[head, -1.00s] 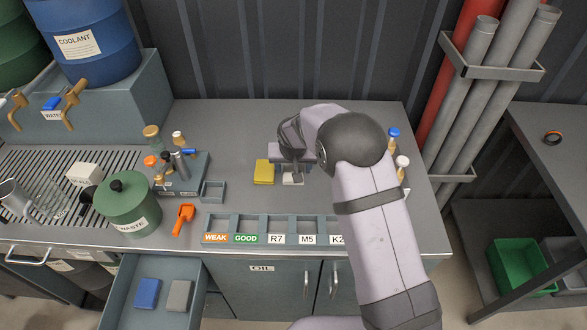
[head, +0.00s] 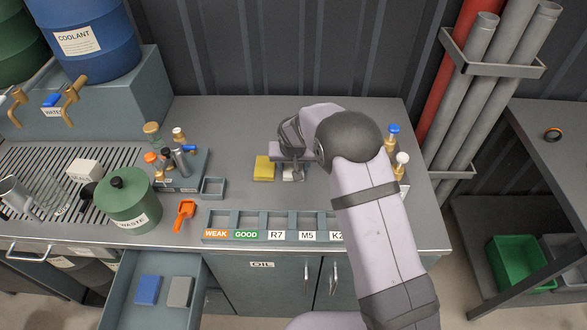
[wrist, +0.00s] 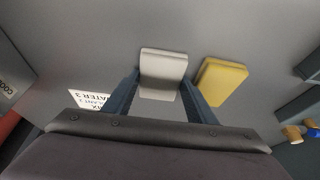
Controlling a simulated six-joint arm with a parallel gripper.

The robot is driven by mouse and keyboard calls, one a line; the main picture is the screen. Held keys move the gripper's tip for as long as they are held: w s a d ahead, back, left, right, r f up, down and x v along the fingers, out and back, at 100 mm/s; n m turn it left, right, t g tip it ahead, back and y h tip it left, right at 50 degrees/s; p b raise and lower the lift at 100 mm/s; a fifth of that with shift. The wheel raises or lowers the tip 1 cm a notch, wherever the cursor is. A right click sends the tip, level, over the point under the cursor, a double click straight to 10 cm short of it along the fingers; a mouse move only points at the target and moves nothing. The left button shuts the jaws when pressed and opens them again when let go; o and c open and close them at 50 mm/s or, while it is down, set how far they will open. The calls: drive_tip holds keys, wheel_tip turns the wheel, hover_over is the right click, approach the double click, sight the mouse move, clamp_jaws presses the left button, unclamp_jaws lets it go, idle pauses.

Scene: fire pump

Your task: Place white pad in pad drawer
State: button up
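The white pad (wrist: 163,65) lies on the grey worktop beside a yellow pad (head: 264,168). In the head view, the white pad (head: 290,177) is partly covered by my gripper (head: 292,166). In the wrist view, the two fingers of my gripper (wrist: 162,82) stand on either side of the white pad, close to its edges. I cannot tell whether they press on it. An open drawer (head: 122,285) at the lower left holds a blue pad (head: 148,290) and a grey pad (head: 180,292).
A row of labelled bins (head: 262,222) runs along the worktop's front edge. The green waste pot (head: 128,202), an orange scoop (head: 185,213) and a holder with bottles (head: 180,172) stand to the left. More bottles (head: 393,140) stand behind my arm at the right.

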drive_tip(key=c, duration=0.4)
drive_tip(key=shift+r, duration=0.1)
wheel_tip(320, 180, up, 10)
drive_tip(key=b, duration=0.2)
drive_tip(key=shift+b, duration=0.35)
